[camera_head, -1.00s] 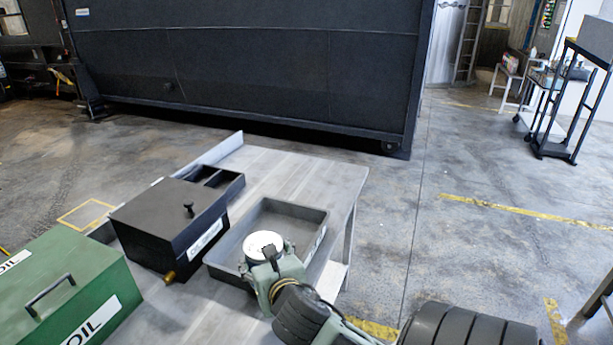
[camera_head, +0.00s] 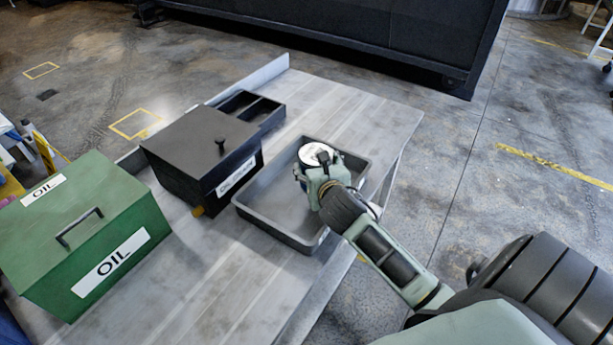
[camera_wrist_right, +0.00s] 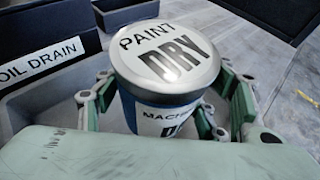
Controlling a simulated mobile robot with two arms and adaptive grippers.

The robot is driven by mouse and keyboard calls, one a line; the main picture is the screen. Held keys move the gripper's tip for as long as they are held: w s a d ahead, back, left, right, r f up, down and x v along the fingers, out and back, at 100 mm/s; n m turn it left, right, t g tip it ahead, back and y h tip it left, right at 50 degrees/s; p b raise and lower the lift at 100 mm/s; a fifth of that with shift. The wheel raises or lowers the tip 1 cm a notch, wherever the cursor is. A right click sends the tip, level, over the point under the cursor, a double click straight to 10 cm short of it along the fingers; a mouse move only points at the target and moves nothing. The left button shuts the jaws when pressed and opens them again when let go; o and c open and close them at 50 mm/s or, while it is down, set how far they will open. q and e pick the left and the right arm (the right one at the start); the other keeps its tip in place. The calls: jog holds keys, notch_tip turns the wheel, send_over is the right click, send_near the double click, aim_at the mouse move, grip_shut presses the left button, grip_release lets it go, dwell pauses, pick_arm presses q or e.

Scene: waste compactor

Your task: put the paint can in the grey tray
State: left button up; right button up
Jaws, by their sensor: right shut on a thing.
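The paint can (camera_head: 316,153) has a white and silver lid marked "PAINT DRY" and a blue side with a white label. It also shows in the right wrist view (camera_wrist_right: 165,62), upright between the fingers. My right gripper (camera_head: 321,170) is shut on it. The grey tray (camera_head: 266,234) lies on the table, and the can is over its far right part. I cannot tell whether the can touches the tray floor. The gripper hides most of the can's side in the head view. My left gripper is not in view.
A black box (camera_head: 195,148) labelled "oil drain" stands left of the tray, with a small black divided tray (camera_head: 262,106) behind it. A green oil box (camera_head: 85,225) stands at the left. The table (camera_head: 360,110) is bare behind the grey tray.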

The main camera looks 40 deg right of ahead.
jog(key=w, duration=0.1)
jog(key=f, duration=0.1)
jog(key=w, duration=0.1)
jog(key=shift+w+a+f, duration=0.25)
jog(key=shift+w+a, duration=0.1)
jog(key=shift+w+a+f, duration=0.15)
jog(key=shift+w+f, duration=0.15)
notch_tip(320, 180, down, 3)
jog(key=shift+f, duration=0.2)
jog(key=shift+c, duration=0.2)
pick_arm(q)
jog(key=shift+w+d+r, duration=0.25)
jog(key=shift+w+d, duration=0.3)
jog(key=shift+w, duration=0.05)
pick_arm(e)
jog(key=shift+f, duration=0.2)
jog(key=shift+f, duration=0.1)
jog(key=o, duration=1.6)
jog(key=shift+s+f, duration=0.1)
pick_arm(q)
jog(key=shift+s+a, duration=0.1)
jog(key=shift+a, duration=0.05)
